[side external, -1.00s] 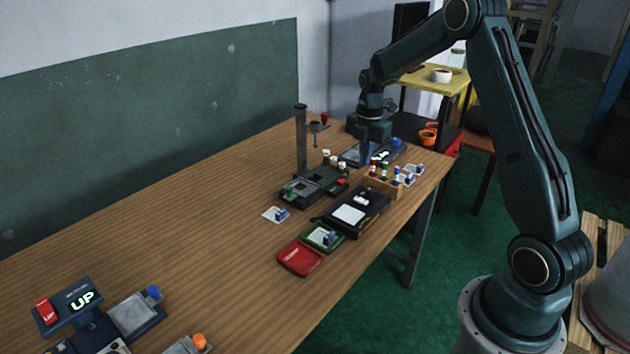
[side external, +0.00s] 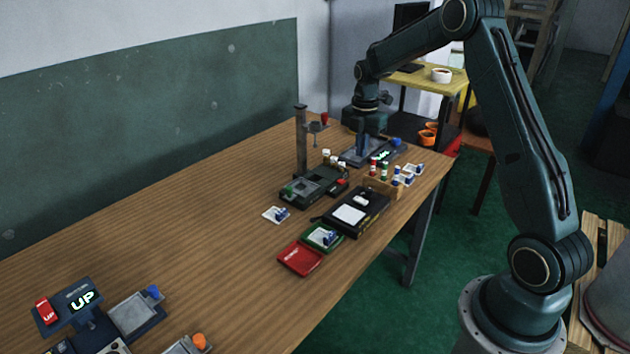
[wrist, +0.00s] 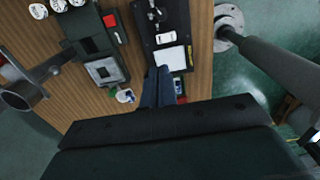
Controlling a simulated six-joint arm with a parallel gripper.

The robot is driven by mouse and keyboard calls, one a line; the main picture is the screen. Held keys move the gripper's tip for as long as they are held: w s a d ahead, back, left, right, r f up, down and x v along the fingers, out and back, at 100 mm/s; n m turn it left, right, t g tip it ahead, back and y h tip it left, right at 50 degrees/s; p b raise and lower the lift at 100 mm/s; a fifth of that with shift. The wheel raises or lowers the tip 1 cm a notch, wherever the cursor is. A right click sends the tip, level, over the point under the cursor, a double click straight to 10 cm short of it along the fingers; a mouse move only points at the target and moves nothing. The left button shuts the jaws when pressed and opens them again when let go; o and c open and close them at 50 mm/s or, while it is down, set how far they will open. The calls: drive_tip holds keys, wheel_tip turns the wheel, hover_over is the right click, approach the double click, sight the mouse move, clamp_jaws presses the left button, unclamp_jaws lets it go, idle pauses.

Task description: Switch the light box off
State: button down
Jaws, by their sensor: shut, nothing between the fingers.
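The light box appears to be the flat black box (side external: 372,205) with a bright white panel on its near half; it also shows in the wrist view (wrist: 145,45). A small white piece (wrist: 165,38) lies on it beyond the panel. Small dark parts sit at its far end, and I cannot tell which is the switch. My gripper (side external: 362,158) is shut and empty, pointing down over the back of the table, behind the light box and apart from it.
A dark film device (side external: 300,196) with a red button stands left of the light box. A post (side external: 301,140) rises behind it. A wooden rack (side external: 381,187) of small bottles stands close behind the light box. A red case (side external: 300,258) lies in front. The table's left middle is clear.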

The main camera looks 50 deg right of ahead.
sight(358, 198)
drive_tip(key=shift+f, duration=0.1)
wheel_tip(358, 198, down, 14)
drive_tip(key=shift+r, duration=0.1)
idle(0.9)
drive_tip(key=shift+f, duration=0.25)
idle(0.5)
drive_tip(key=shift+s, duration=0.1)
drive_tip(key=shift+s+r, duration=0.3)
drive_tip(key=shift+s, duration=0.3)
drive_tip(key=shift+r, duration=0.1)
